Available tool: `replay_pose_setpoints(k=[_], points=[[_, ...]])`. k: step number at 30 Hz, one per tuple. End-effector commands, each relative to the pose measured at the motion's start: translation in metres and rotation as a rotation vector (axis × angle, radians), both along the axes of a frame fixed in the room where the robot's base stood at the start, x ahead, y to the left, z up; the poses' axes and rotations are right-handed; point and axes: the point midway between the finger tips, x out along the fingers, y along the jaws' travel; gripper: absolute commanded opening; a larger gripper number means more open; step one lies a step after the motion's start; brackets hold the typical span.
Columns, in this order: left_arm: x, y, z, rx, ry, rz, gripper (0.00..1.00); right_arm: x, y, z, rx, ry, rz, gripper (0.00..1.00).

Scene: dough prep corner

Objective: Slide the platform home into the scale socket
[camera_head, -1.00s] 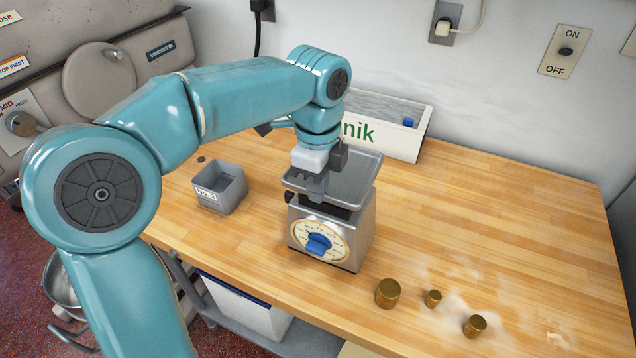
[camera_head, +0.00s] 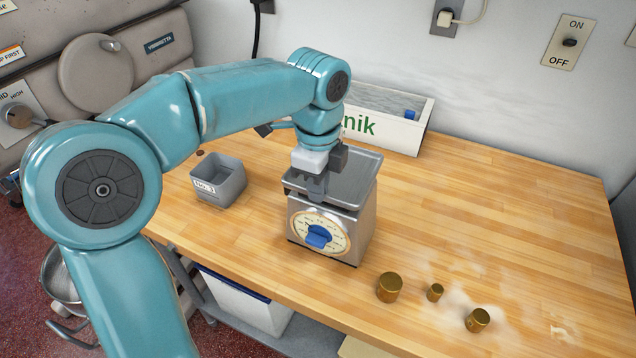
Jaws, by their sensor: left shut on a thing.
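The scale (camera_head: 362,236) stands on the wooden table, a metal body with a round dial and a blue knob (camera_head: 319,236) on its front. The platform (camera_head: 352,183) is a grey metal tray with a raised rim, level or nearly so, right over the top of the scale. My left gripper (camera_head: 316,188) points down and is shut on the platform at its left front edge. The gripper hides part of that edge. The socket is hidden under the platform, so I cannot tell if the platform is fully seated. My right gripper is not in view.
A grey open bin (camera_head: 219,182) stands left of the scale. A white box with green lettering (camera_head: 396,132) stands behind. Three brass weights (camera_head: 390,287) lie front right near spilled flour. The table's right side is mostly clear.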

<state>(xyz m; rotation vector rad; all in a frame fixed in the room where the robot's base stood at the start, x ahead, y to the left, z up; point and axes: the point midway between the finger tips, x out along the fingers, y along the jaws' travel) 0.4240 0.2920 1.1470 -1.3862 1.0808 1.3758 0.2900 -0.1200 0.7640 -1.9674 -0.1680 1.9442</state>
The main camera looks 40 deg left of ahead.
Motion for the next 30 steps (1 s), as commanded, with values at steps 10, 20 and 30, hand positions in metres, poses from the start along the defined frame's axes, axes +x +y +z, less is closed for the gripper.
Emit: replay_pose_setpoints(k=[10,20,30], points=[[0.0,0.0,-0.01,0.0,0.0,0.0,0.0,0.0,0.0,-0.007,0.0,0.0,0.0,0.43],[0.0,0.0,-0.012,0.0,0.001,0.0,0.35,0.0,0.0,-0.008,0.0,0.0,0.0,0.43],[0.0,0.0,-0.013,0.001,0.002,-0.001,0.35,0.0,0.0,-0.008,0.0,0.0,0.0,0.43]])
